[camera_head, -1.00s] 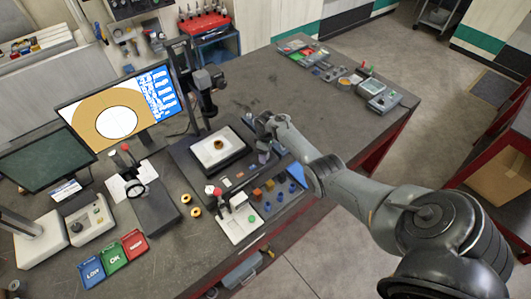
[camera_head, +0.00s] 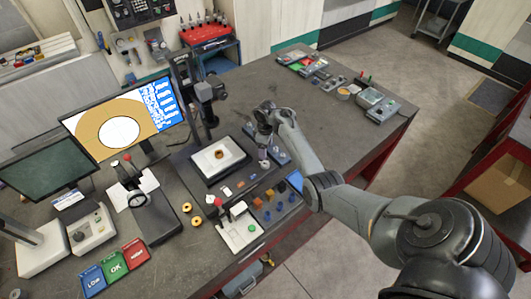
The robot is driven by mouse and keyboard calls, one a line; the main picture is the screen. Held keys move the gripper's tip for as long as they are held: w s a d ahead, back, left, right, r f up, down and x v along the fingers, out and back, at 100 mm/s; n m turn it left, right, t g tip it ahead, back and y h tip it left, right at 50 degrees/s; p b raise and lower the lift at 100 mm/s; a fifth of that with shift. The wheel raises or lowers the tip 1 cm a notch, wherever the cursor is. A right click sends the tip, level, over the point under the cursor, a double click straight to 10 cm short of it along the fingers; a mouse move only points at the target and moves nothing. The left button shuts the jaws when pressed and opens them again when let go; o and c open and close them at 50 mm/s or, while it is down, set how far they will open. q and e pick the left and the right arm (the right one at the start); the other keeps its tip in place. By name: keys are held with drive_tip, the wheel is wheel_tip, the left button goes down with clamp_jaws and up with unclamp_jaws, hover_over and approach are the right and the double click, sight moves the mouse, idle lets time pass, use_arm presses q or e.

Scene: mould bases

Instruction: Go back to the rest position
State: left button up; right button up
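My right arm comes in from the lower right, and its gripper (camera_head: 264,152) hangs over the workbench, to the right of the white plate (camera_head: 216,158) with the orange-brown ring (camera_head: 218,154) on it. The gripper points down above the dark base at the back of the parts area. Its fingers are too small and dark to tell whether they are open or shut. My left arm and gripper are not in view.
Small orange and blue parts (camera_head: 268,199) lie in front of the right gripper. The camera stand (camera_head: 205,92) and monitor (camera_head: 122,125) stand to its left. Red, green and blue bins (camera_head: 114,265) sit at the front left. The bench (camera_head: 290,85) behind the gripper is mostly clear.

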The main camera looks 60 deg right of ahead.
drive_tip(key=shift+r, duration=0.35)
drive_tip(key=shift+s+f, duration=0.1)
drive_tip(key=shift+s, duration=0.05)
drive_tip(key=s+a+f+t+h, duration=0.1)
drive_tip(key=s+a, duration=0.5)
drive_tip(key=a, duration=0.5)
drive_tip(key=s+a+f+t+h, duration=0.1)
drive_tip(key=s+a+h, duration=0.1)
drive_tip(key=s+a, duration=0.65)
drive_tip(key=s+a+r+y, duration=0.1)
drive_tip(key=s+a+r, duration=0.2)
drive_tip(key=a, duration=0.6)
drive_tip(key=s+a+r+t+y, duration=0.1)
drive_tip(key=s+a+r, duration=0.3)
drive_tip(key=a, duration=0.4)
drive_tip(key=shift+s+a+r+t+y+p, duration=0.15)
drive_tip(key=shift+s+a+t+y+p, duration=0.2)
drive_tip(key=shift+s+y, duration=0.25)
